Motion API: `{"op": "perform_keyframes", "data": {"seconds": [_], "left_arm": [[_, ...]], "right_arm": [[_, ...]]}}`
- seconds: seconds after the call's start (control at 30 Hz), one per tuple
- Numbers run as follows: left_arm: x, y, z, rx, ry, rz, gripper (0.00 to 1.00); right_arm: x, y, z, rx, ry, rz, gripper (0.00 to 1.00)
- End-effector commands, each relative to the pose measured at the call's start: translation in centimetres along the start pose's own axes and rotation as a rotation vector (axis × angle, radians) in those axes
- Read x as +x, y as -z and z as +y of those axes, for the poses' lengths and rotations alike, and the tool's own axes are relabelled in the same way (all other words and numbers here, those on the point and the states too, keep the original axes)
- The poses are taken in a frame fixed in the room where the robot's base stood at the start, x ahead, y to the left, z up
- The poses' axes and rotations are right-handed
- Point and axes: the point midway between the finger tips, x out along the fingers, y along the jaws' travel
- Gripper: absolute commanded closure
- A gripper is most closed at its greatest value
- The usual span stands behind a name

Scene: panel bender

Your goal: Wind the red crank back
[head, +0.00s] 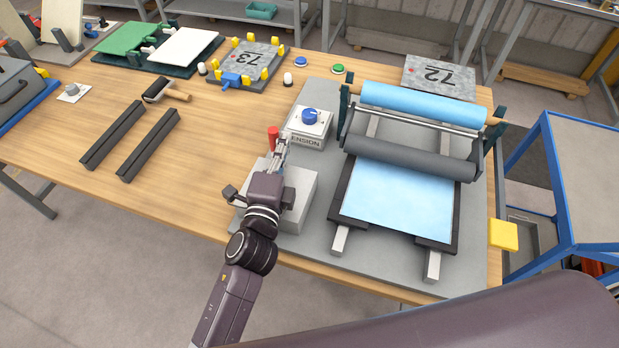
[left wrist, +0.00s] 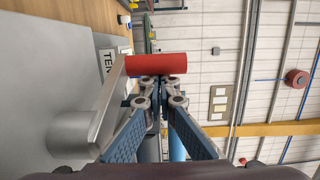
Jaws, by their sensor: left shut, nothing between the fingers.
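The red crank handle (head: 273,136) stands up beside the grey box on the machine's base plate, left of the tension knob. In the left wrist view the red handle (left wrist: 157,66) lies across the picture on a grey crank arm (left wrist: 108,100) that joins a round grey hub (left wrist: 72,132). My left gripper (head: 283,145) is shut and empty. Its fingertips (left wrist: 156,82) are right at the red handle, in front of it; I cannot tell whether they touch. My right gripper is not in view.
The blue tension knob (head: 310,117) sits on a white box just behind the gripper. The roller frame with blue film (head: 424,107) stands to the right. Two dark bars (head: 148,146) lie on the table to the left. The table front left is clear.

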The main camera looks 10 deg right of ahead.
Motion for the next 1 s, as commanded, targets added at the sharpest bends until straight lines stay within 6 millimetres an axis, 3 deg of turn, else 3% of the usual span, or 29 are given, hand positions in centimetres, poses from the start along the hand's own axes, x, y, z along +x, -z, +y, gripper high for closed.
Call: {"op": "perform_keyframes", "data": {"seconds": [1.0], "left_arm": [[-0.11, -0.82, -0.05, 0.001, 0.001, 0.011, 1.00]], "right_arm": [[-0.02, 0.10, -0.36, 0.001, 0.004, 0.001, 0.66]]}}
